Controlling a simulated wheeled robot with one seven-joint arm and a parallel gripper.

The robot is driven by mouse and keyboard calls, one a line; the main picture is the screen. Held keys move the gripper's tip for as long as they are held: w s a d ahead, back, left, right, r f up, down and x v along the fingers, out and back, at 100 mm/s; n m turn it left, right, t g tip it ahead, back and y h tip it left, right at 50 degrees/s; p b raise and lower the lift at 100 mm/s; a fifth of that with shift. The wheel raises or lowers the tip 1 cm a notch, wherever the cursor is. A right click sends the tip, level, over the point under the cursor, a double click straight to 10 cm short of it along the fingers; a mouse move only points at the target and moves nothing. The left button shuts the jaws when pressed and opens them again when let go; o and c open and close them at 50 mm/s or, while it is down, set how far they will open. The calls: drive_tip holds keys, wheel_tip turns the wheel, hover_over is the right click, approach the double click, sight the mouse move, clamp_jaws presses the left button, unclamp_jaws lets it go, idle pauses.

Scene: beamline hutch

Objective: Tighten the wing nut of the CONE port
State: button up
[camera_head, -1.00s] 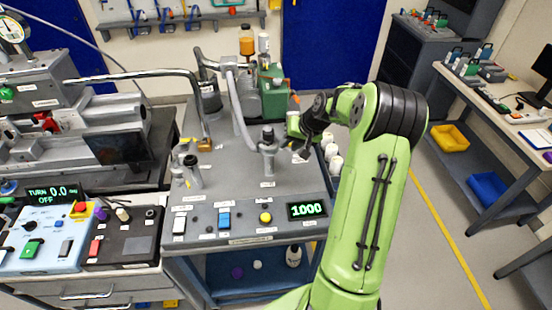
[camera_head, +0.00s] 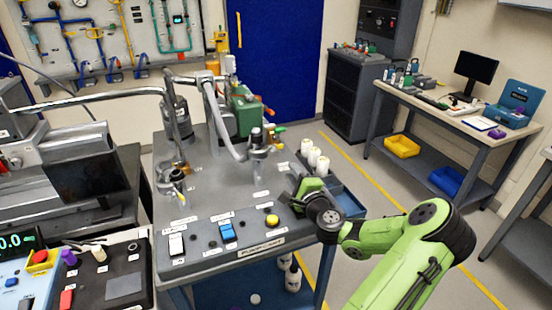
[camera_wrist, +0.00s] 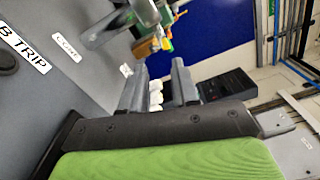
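The port (camera_head: 257,150) is a grey upright fitting with a dark top, standing on the right part of the grey bench (camera_head: 215,180). In the wrist view a metal fitting (camera_wrist: 118,22) shows at the top, cut off by the frame, beside a label reading CONE (camera_wrist: 66,46). I cannot make out its wing nut clearly. My gripper (camera_head: 295,186) is over the bench's right edge, in front and to the right of the port, apart from it. In the wrist view my gripper (camera_wrist: 158,85) has its two grey fingers spread, with nothing held between them.
A second port (camera_head: 177,180) and a bent pipe stand to the left. A yellow button (camera_head: 272,221) and a blue switch (camera_head: 227,230) line the front. Floor to the right is clear.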

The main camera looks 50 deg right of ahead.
sight(275, 151)
drive_tip(key=x, duration=1)
drive_tip(key=shift+w, duration=0.25)
drive_tip(key=shift+d, duration=0.15)
clamp_jaws()
